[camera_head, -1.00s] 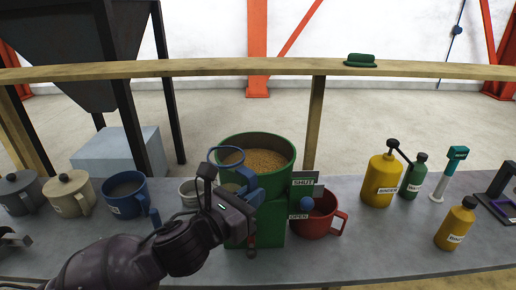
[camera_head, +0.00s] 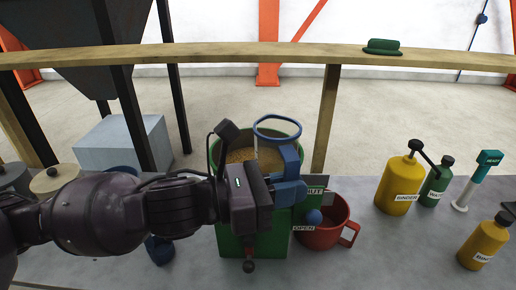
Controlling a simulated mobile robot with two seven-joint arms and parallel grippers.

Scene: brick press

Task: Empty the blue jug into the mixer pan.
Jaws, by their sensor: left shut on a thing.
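My left gripper (camera_head: 268,188) is shut on the blue handle of a jug with a blue rim (camera_head: 277,128). The body below the rim looks see-through, and I cannot tell its contents. The jug is above the right part of a round green tub (camera_head: 216,150), which I take for the mixer pan. The tub holds tan, grainy material and stands on a green base. My gripper and arm cover much of the tub's front. My right gripper is not in view.
A red mug (camera_head: 340,215) stands by the SHUT and OPEN labels and a blue knob (camera_head: 313,216). Yellow bottles (camera_head: 398,180) (camera_head: 484,243) and a green bottle (camera_head: 436,182) stand right. My arm largely hides a blue mug (camera_head: 160,250). A wooden rail (camera_head: 200,54) runs behind.

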